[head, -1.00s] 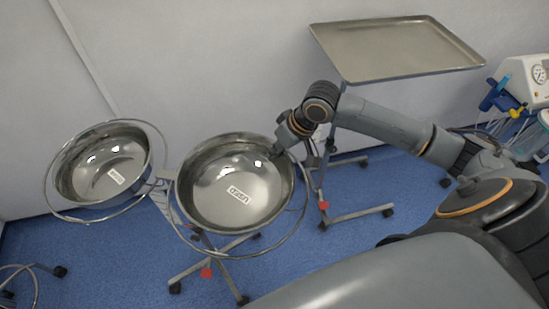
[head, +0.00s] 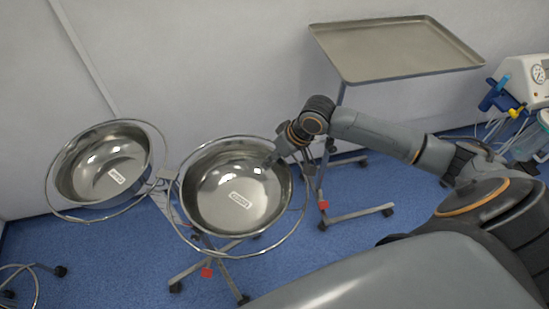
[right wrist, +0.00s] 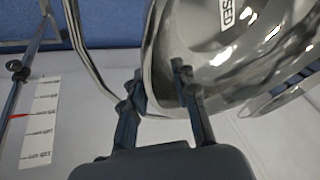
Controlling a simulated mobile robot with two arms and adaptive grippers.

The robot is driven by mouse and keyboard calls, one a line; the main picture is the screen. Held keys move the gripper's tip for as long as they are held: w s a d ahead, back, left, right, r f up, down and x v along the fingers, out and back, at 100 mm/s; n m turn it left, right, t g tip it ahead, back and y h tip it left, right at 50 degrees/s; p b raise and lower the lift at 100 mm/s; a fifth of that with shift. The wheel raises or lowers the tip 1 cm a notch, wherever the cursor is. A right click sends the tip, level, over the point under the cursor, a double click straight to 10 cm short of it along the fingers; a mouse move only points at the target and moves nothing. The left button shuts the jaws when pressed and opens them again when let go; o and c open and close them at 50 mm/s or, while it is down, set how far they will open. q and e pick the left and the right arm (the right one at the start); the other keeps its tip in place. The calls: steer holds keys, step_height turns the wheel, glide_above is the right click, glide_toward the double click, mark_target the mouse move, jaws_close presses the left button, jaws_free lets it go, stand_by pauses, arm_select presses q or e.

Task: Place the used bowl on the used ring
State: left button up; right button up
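The used bowl (head: 230,205) is a shiny steel bowl with a white label. Its label ends in "SED" in the right wrist view, where the bowl (right wrist: 215,60) fills the upper right. It sits within the outline of a wire ring (head: 304,215) on a wheeled stand; I cannot tell whether it touches the ring. My right gripper (head: 277,158) is at the bowl's far right rim. My left gripper is not in view.
A second labelled steel bowl (head: 85,180) sits in the neighbouring ring (head: 48,190) at the left. A steel tray (head: 395,50) on a wheeled stand is behind my right arm. A medical device (head: 525,85) stands at the far right.

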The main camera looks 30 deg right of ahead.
steer(key=shift+r, duration=0.15)
steer(key=v, duration=1.2)
